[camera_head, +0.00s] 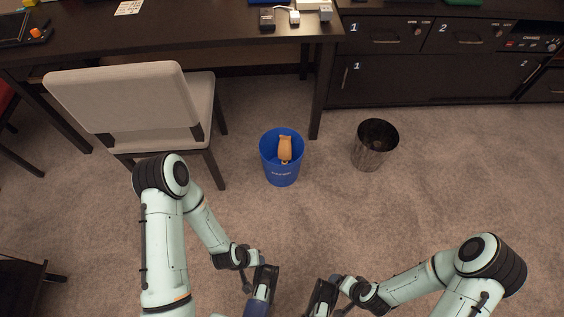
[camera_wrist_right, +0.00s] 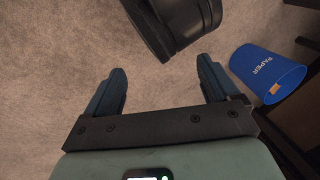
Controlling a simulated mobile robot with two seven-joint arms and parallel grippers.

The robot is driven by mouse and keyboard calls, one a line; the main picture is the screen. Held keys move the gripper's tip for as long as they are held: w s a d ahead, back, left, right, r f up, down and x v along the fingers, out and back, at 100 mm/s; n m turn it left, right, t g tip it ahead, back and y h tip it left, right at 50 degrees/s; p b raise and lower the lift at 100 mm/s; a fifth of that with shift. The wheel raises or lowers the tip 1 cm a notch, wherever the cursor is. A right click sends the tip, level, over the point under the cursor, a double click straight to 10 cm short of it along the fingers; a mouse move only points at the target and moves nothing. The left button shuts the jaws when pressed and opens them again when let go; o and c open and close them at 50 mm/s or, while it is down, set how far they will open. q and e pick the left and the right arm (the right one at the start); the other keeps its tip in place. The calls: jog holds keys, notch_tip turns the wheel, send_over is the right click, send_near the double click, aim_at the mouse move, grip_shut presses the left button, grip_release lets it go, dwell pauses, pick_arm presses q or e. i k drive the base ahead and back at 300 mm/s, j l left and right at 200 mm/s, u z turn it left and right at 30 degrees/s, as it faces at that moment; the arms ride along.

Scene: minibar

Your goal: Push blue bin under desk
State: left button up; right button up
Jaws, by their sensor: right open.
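The blue bin (camera_head: 270,160) stands upright on the carpet in the head view, in front of the desk (camera_head: 190,25) and just left of its right front leg. A tan item lies inside it. The bin, marked PAPER, also shows at the right of the right wrist view (camera_wrist_right: 256,66). My left gripper (camera_head: 260,302) is at the bottom edge of the head view, nearer than the bin and apart from it; its fingertips are not clear. My right gripper (camera_wrist_right: 160,85) is open and empty over bare carpet, apart from the bin.
A light chair (camera_head: 135,100) stands left of the bin. A dark metal bin (camera_head: 368,158) stands to its right. Black cabinets (camera_head: 430,78) adjoin the desk. The carpet between my grippers and the blue bin looks clear.

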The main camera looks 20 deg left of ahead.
aim_at(278, 175)
jog(key=i+j+u, duration=0.2)
jog(key=i, duration=0.75)
jog(key=u, duration=1.5)
